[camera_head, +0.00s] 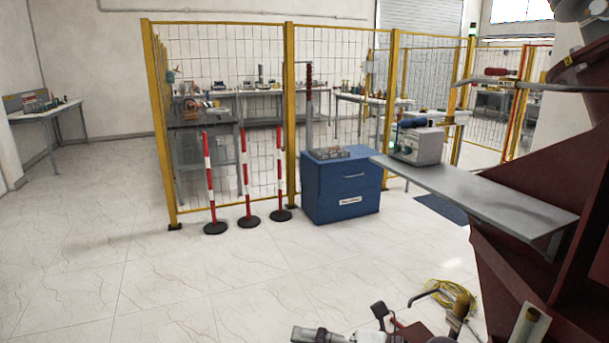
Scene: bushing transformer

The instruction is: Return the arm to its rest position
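A grey and black mechanical part (325,335) shows at the bottom edge, cut off by the frame. It looks like part of my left arm and gripper. Dark and red pieces lie just to its right, and I cannot tell which are fingers and whether they are open or shut. I cannot make out a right gripper. The dark red transformer frame (545,200) fills the right side, with a grey shelf (480,190) sticking out to the left. A grey box-shaped device (418,146) stands at the shelf's far left end.
A blue cabinet (341,190) stands before yellow-framed mesh fencing (290,100). Three red-and-white posts (245,175) on black bases stand left of it. A yellow coiled cable (455,297) lies near the transformer. The floor at left is clear.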

